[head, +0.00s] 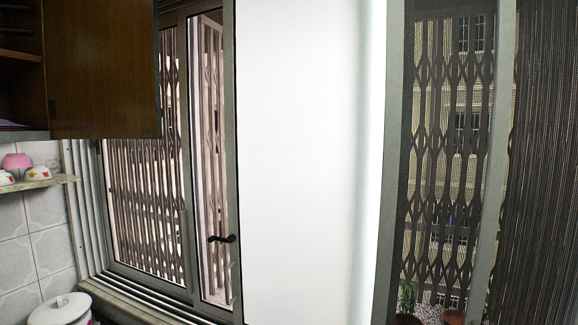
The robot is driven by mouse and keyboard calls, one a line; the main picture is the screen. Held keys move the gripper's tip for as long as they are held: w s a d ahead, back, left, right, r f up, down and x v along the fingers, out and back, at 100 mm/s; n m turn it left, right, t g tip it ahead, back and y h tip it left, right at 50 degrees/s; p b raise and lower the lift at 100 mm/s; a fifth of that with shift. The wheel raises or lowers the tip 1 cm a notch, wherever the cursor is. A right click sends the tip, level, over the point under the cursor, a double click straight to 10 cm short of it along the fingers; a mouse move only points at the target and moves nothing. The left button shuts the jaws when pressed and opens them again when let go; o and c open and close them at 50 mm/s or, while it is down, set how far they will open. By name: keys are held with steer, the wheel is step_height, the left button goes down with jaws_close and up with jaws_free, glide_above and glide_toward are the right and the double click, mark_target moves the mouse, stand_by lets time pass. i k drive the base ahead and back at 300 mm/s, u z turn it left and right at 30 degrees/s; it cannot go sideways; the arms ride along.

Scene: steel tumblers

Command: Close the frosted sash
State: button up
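A broad, plain white upright panel (305,160) fills the middle of the head view from top to bottom. It may be the frosted sash, but I cannot tell for sure; nothing shows through it. Left of it is a grey metal-framed window (187,150) with a narrow clear-looking section and a dark handle (222,239) low on its frame. A folding lattice grille (145,165) shows through this window. I cannot tell how far any sash stands open. My gripper is not in view.
A brown wooden cabinet (105,70) juts in at upper left. Below it, a small shelf (40,183) holds a pink bowl (17,161) and cups. A white lidded pot (62,309) stands at lower left. Potted plants (408,300) are at lower right, beyond a grey frame (388,200).

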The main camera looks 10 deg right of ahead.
mark_target(305, 85)
steer(key=k, duration=0.55)
steer(key=u, duration=1)
steer(key=i, duration=1.4)
steer(key=z, duration=0.5)
